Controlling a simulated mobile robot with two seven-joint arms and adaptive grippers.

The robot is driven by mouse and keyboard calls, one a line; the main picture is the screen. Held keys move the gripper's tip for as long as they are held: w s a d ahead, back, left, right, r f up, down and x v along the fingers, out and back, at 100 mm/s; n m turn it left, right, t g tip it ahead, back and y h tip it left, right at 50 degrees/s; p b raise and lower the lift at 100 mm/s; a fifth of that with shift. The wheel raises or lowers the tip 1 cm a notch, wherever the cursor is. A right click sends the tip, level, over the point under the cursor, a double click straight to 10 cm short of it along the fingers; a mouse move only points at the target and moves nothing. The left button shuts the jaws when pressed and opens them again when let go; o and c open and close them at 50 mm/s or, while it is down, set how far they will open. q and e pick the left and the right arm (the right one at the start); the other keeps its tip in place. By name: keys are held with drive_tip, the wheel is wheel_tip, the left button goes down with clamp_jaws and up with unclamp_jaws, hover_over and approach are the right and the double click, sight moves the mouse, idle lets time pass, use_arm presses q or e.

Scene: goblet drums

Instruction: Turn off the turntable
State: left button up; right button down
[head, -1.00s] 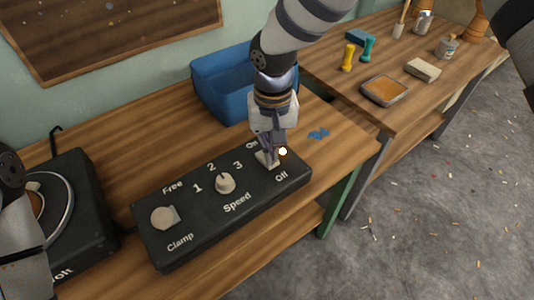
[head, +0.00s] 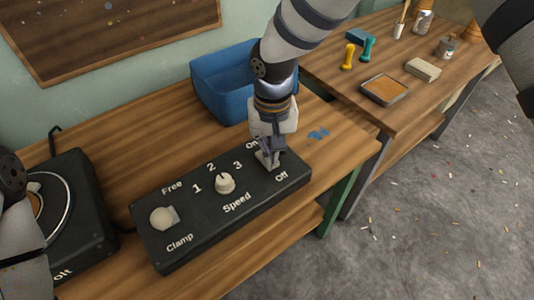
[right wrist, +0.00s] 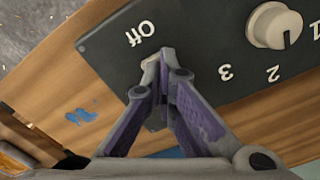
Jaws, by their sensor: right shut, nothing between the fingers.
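The black control box (head: 200,225) lies on the wooden bench, with a Clamp knob (head: 163,219), a Speed knob (head: 225,183) and an On/Off switch area at its right end. The turntable (head: 85,230) is partly seen at the left, behind my left arm. My right gripper (head: 267,160) is shut with nothing between its fingers. Its tips are down at the switch, between the On and Off labels, and largely hide it. In the right wrist view the closed fingertips (right wrist: 160,75) are beside the Off label. My left gripper is out of view; only arm links show.
A blue bin (head: 220,85) stands behind the box. A second table (head: 335,60) at the right holds a tray (head: 384,90), a sponge-like block (head: 423,69) and small tools.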

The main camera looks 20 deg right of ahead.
drive_tip(key=shift+r+p, duration=1.25)
drive_tip(key=shift+r, duration=2.25)
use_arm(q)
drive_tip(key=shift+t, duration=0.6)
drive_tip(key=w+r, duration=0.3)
use_arm(e)
drive_tip(key=shift+f, duration=0.1)
